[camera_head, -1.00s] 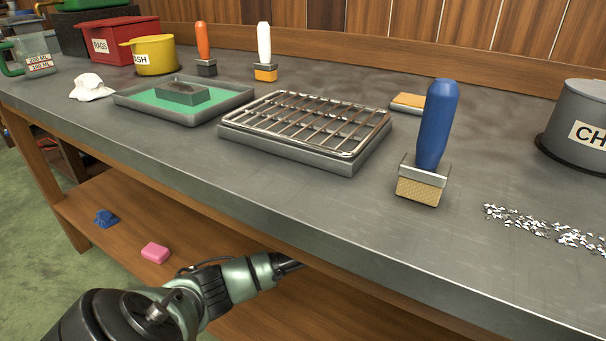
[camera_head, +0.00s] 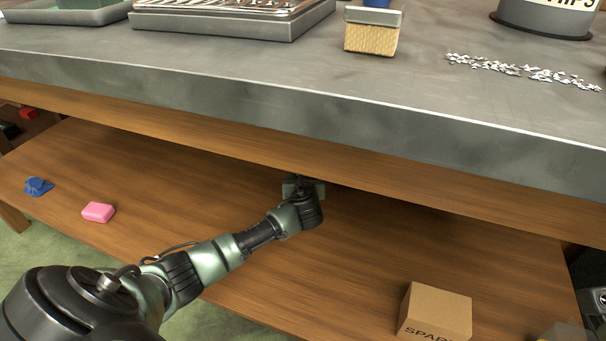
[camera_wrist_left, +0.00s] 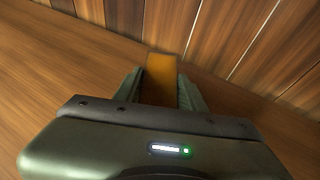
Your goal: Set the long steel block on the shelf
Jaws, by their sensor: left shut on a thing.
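The wooden shelf (camera_head: 150,170) under the steel-topped bench fills the middle of the head view. My left arm reaches in over it, and my left gripper (camera_head: 303,182) is under the bench top, towards the back. In the left wrist view my left gripper (camera_wrist_left: 162,90) is shut on a narrow, straight-sided block, which I take as the long steel block (camera_wrist_left: 161,72). It looks orange-brown there, like the wood around it. In the head view the wrist and the bench edge hide it. I cannot tell whether it touches the shelf.
A blue crumpled cloth (camera_head: 38,187) and a pink bar (camera_head: 98,212) lie on the shelf at left. A cardboard box (camera_head: 436,312) stands at front right. The bench edge (camera_head: 300,110) overhangs my arm. Plank wall (camera_wrist_left: 220,35) rises behind. Bare shelf lies around the gripper.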

